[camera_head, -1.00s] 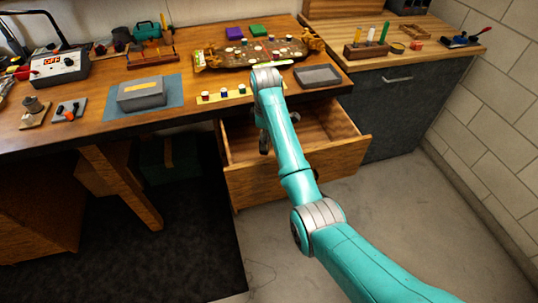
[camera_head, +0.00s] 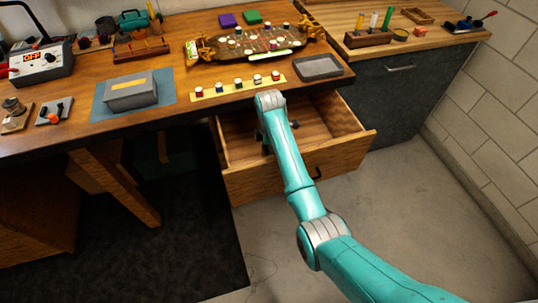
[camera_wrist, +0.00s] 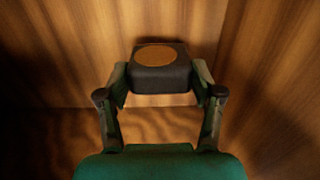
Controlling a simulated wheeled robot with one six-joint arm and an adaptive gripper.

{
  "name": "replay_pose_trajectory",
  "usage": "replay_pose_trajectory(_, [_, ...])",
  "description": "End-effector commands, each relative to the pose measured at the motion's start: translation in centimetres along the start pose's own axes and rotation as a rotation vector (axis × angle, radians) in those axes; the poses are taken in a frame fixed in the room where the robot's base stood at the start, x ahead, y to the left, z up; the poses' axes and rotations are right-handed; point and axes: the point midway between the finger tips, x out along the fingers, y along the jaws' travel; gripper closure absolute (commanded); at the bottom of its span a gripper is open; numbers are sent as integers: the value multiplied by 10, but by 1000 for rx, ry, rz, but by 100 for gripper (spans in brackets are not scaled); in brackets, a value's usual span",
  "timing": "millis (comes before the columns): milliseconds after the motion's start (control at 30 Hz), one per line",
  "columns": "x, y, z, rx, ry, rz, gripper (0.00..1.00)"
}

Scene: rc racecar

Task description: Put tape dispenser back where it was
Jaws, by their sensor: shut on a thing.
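My gripper (camera_wrist: 160,82) is shut on a dark, boxy thing with a tan oval on its face, which I take to be the tape dispenser (camera_wrist: 160,56). In the wrist view its sides sit between the two fingertips, with wooden surfaces behind it. In the head view my arm reaches down into the open wooden drawer (camera_head: 340,150) under the workbench. The arm covers most of the gripper there, and I cannot make out the dispenser. I cannot tell whether the dispenser touches the drawer floor.
The workbench (camera_head: 75,128) edge overhangs the drawer's back. On it are a grey box (camera_head: 131,93), a yellow strip with small pots (camera_head: 238,86), a grey tray (camera_head: 319,67) and a ship-shaped board (camera_head: 250,45). A dark cabinet (camera_head: 400,100) stands right; the floor in front is clear.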

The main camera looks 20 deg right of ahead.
Motion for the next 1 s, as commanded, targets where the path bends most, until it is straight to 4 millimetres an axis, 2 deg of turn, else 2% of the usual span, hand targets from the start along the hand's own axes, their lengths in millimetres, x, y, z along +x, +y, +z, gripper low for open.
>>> replay_pose_trajectory(233, [30, -1, 0, 1, 0, -2, 67])
replay_pose_trajectory(600, [35, 0, 0, 1, 0, -1, 67])
replay_pose_trajectory(633, [35, 0, 0, 1, 0, -1, 27])
replay_pose_trajectory(700, [35, 0, 0, 1, 0, -1, 9])
replay_pose_trajectory(1000, [35, 0, 0, 1, 0, 0, 9])
